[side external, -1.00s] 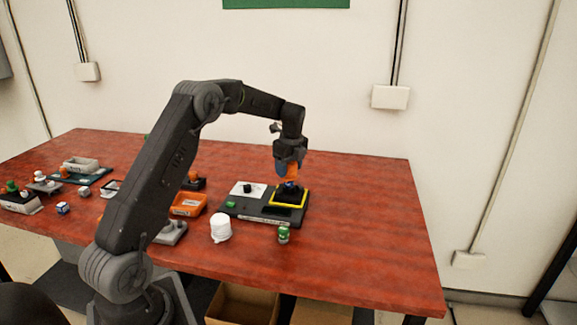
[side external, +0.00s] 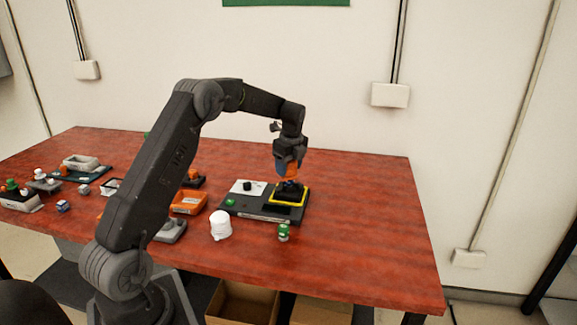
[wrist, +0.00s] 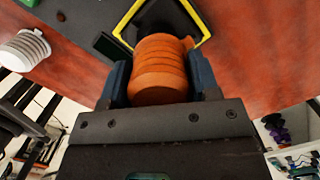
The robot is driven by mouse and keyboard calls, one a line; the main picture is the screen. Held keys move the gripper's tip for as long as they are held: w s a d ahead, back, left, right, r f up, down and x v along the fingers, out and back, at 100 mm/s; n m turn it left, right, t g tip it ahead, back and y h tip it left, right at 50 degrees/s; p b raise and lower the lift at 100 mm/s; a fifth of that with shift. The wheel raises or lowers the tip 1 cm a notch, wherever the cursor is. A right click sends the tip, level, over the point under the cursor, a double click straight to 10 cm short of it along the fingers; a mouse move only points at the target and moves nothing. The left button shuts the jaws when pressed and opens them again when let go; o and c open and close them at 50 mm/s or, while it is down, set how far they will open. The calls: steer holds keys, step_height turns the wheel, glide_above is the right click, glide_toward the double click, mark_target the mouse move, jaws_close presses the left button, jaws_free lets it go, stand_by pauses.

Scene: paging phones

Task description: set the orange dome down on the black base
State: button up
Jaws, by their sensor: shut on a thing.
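The orange dome (wrist: 158,70) is held between the two fingers of my gripper (wrist: 160,85) in the wrist view. My gripper (side external: 289,168) points down in the side view, with a bit of orange showing at its fingers. The black base (side external: 288,193) sits just below, inside a yellow frame (side external: 306,199) on a dark board. In the wrist view the yellow frame (wrist: 122,24) shows beyond the dome, which hides much of the base. I cannot tell whether the dome touches the base.
The dark board (side external: 262,217) also carries a white plate (side external: 240,187) and a green piece (side external: 230,202). A white ribbed cylinder (side external: 220,225) and a green-and-white piece (side external: 283,233) stand in front. An orange tray (side external: 188,203) is to the left. The table's right side is clear.

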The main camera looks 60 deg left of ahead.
mark_target(289, 174)
steer(key=shift+f, duration=1.55)
stand_by(1.1)
steer(key=shift+f, duration=0.3)
steer(key=shift+f, duration=0.6)
stand_by(0.9)
steer(key=o, duration=1.3)
steer(key=shift+r, duration=0.1)
steer(key=shift+r, duration=3.15)
